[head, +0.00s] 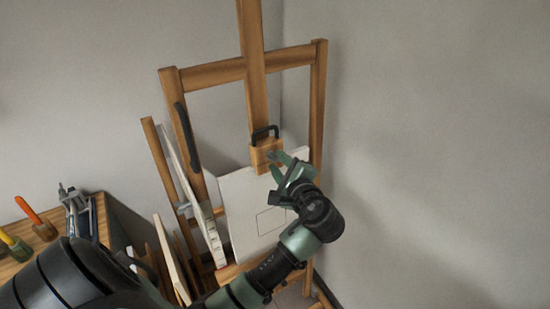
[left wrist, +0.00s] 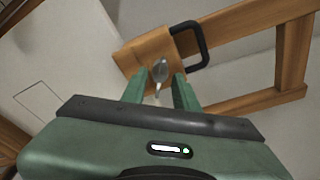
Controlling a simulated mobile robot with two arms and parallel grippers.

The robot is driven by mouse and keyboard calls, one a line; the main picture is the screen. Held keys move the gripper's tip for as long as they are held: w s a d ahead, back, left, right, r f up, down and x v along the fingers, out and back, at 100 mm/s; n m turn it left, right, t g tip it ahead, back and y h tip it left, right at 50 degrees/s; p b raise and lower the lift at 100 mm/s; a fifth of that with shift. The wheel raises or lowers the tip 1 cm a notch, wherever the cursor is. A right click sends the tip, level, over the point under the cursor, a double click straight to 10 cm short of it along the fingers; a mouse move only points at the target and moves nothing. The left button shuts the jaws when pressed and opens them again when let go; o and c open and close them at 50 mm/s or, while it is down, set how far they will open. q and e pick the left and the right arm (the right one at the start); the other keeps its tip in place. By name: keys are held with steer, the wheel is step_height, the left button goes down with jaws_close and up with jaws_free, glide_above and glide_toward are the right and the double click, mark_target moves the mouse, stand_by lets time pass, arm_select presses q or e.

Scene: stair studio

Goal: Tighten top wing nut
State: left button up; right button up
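The top wing nut (left wrist: 160,70) is a small silver piece on the face of the wooden clamp block, seen in the left wrist view. The block (head: 262,158) grips the top edge of a white canvas (head: 240,200) on the easel; it also shows in the left wrist view (left wrist: 138,52). My left gripper (head: 278,165) is open in front of the block. In the left wrist view its green fingers (left wrist: 159,88) stand on either side of the nut's lower part, with gaps; I cannot tell the depth. In the head view I cannot make out the nut.
A black handle (head: 265,132) sticks up from the block. The wooden easel frame (head: 318,100) stands near the corner. Other panels (head: 190,190) lean at its left. A wooden table (head: 20,262) with tools is at lower left. The wall side at right is clear.

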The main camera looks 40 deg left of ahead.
arm_select(q)
steer(key=shift+d, duration=0.1)
steer(key=v, duration=0.5)
steer(key=shift+w+d+f, duration=0.15)
steer(key=shift+d+f, duration=0.05)
steer(key=shift+d, duration=0.4)
